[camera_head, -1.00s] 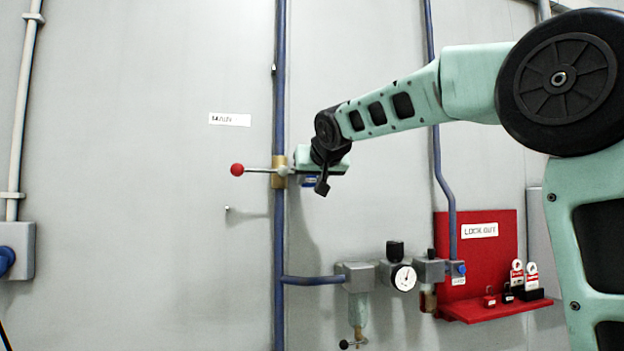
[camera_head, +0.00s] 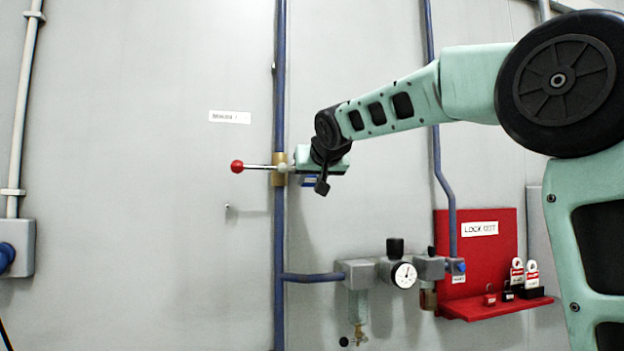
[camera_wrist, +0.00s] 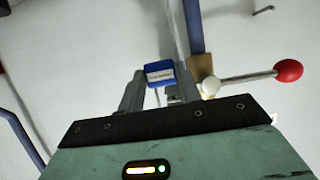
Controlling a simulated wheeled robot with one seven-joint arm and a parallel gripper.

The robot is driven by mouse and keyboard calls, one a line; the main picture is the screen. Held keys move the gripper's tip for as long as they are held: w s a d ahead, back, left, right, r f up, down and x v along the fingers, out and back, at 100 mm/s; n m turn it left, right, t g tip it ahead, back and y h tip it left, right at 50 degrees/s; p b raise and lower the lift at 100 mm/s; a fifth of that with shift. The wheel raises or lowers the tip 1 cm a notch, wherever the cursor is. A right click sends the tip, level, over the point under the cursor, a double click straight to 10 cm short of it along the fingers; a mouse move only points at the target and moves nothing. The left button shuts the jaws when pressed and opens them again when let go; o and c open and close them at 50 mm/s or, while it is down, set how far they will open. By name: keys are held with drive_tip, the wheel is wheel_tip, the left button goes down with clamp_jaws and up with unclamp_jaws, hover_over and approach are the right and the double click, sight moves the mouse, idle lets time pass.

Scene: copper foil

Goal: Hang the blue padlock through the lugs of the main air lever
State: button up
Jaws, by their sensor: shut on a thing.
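The blue padlock (camera_wrist: 160,74) is between the fingers of my gripper (camera_wrist: 157,95) in the wrist view, its label facing the camera. In the head view a small blue part of the padlock (camera_head: 310,181) shows under my gripper (camera_head: 300,168). The main air lever (camera_head: 255,167) is a metal rod with a red ball, lying level and pointing left from a brass valve body (camera_head: 279,169) on the blue vertical pipe. The lever (camera_wrist: 250,77) also shows right of the padlock in the wrist view. The padlock's shackle and the lugs are not clear; I cannot tell whether they touch.
A red lockout board (camera_head: 478,255) with a shelf holding small padlocks and tags is at lower right. A gauge (camera_head: 404,275) and filter unit (camera_head: 357,290) sit on the lower pipe. A small wall peg (camera_head: 228,206) is below the lever. The wall at left is mostly clear.

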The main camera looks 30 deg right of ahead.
drive_tip(key=shift+f, duration=0.1)
idle(0.3)
drive_tip(key=o, duration=1.5)
drive_tip(key=shift+s+a+b, duration=0.35)
drive_tip(key=shift+s+b, duration=0.45)
drive_tip(key=shift+s, duration=0.35)
drive_tip(key=shift+s+a+b, duration=0.3)
drive_tip(key=shift+s+b, duration=0.45)
drive_tip(key=shift+s, duration=0.35)
drive_tip(key=shift+s+a+b, duration=0.35)
drive_tip(key=shift+s+b, duration=0.45)
drive_tip(key=shift+s, duration=0.35)
